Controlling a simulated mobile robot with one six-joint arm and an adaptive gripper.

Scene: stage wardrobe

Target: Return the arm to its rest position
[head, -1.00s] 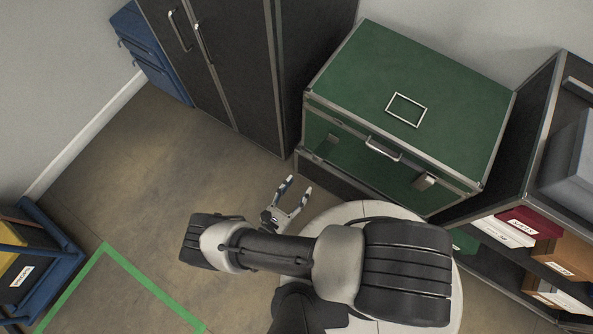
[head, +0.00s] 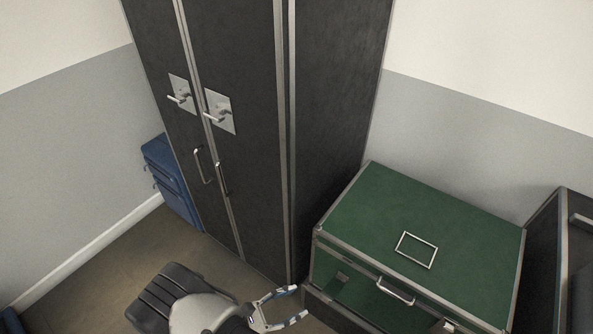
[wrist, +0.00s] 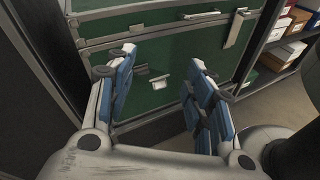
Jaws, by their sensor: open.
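My gripper (head: 301,301) shows at the bottom of the head view, in front of the dark wardrobe and just left of the green trunk's front. Its fingers are apart with nothing between them. In the wrist view my gripper (wrist: 163,60) has its blue-padded fingers spread, pointing toward the trunk's green front (wrist: 150,95). Part of my arm shows at the lower left of the head view; the rest is out of frame.
The green trunk (head: 375,215) is closed, with a handle on its front. A tall dark wardrobe (head: 245,60) with closed doors stands behind. A blue case (head: 170,180) stands at its left. Shelves with boxes (wrist: 290,45) are at right.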

